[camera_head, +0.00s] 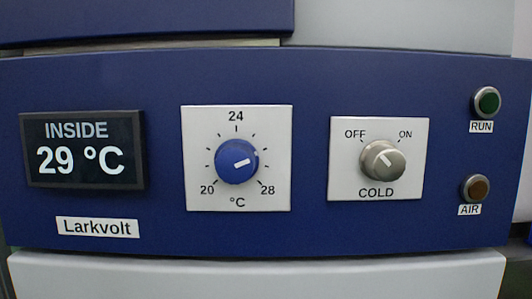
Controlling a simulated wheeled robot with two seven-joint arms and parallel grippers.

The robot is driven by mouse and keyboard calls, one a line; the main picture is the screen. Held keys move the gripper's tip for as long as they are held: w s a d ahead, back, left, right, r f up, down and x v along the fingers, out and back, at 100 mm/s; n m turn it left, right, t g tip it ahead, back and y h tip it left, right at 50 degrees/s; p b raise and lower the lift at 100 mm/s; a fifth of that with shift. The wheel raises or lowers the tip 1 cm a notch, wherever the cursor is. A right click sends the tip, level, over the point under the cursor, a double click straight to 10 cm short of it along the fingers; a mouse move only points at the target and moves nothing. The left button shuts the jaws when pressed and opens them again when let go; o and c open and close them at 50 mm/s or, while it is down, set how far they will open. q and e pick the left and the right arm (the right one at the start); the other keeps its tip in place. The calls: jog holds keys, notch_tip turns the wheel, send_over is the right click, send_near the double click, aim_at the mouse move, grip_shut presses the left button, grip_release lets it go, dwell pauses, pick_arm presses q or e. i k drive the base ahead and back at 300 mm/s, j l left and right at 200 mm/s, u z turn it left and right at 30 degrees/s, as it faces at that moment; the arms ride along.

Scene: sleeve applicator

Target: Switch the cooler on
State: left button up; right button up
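The cooler's dark blue control panel (310,225) fills most of the head view. On a white plate right of centre is the grey COLD knob (382,160), with OFF marked at its upper left and ON at its upper right. Its pointer line seems to lean to the upper left, towards OFF. The green RUN lamp (487,102) at the upper right looks dark. The brown-amber AIR lamp (475,189) below it also looks dark. Neither of my grippers is in view.
A blue temperature dial (236,162), marked 20 to 28 °C, sits left of the COLD knob, its white line pointing right and slightly up. A display (83,149) at the left reads INSIDE 29 °C. Nothing blocks the panel front.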

aim_at(380, 161)
jog(key=k+l+u, duration=0.15)
jog(key=l, duration=0.3)
jog(key=k+l+u, duration=0.1)
jog(key=l, duration=0.35)
jog(key=k+l+u, duration=0.15)
jog(key=l, duration=0.25)
jog(key=k+l+u, duration=0.15)
jog(key=l, duration=0.3)
jog(key=k+l+u, duration=0.1)
jog(key=l, duration=0.25)
jog(key=k, duration=0.1)
